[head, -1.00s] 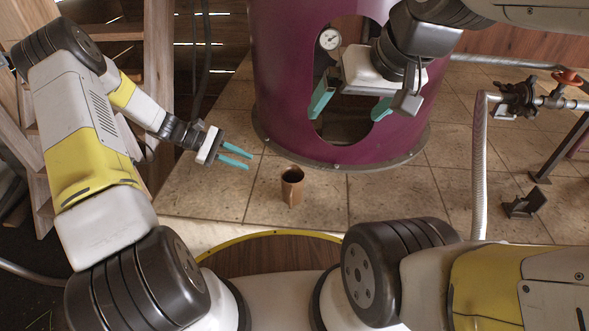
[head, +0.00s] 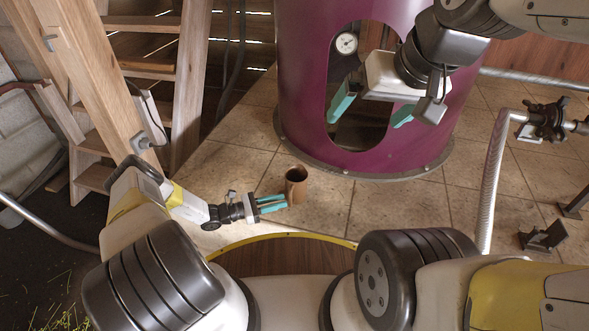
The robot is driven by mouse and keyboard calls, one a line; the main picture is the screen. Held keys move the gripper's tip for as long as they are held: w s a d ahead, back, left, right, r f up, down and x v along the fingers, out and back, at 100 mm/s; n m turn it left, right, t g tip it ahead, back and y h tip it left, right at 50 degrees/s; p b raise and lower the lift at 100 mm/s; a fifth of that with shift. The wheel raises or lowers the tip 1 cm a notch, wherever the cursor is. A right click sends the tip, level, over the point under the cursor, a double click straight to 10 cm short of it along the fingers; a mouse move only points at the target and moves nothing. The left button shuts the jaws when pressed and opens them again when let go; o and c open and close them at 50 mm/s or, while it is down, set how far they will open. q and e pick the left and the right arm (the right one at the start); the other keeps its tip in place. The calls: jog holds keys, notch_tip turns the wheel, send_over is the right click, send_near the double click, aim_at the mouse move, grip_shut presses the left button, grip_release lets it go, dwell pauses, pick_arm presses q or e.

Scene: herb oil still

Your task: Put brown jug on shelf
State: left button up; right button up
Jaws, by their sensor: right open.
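The brown jug (head: 296,186) stands upright on the tiled floor in front of the purple still, its dark opening facing up. My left gripper (head: 272,203) is low, just left of the jug and on my side of it. Its two teal fingers point right, with a narrow gap between them and nothing seen in it. I cannot tell whether a fingertip touches the jug. My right gripper (head: 372,110) is open and empty, high in front of the still's opening. I cannot make out a clear shelf.
The purple still (head: 300,80) with a gauge (head: 346,43) stands behind the jug. A wooden stepped frame (head: 145,65) is at the left. A hose (head: 492,180) and a valve (head: 546,121) are at the right. A dark bracket (head: 543,236) lies on the tiles.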

aim_at(290, 205)
pick_arm(q)
jog(key=x, duration=0.5)
jog(key=shift+f, duration=0.15)
jog(key=shift+a, duration=0.1)
grip_shut()
dwell(1.1)
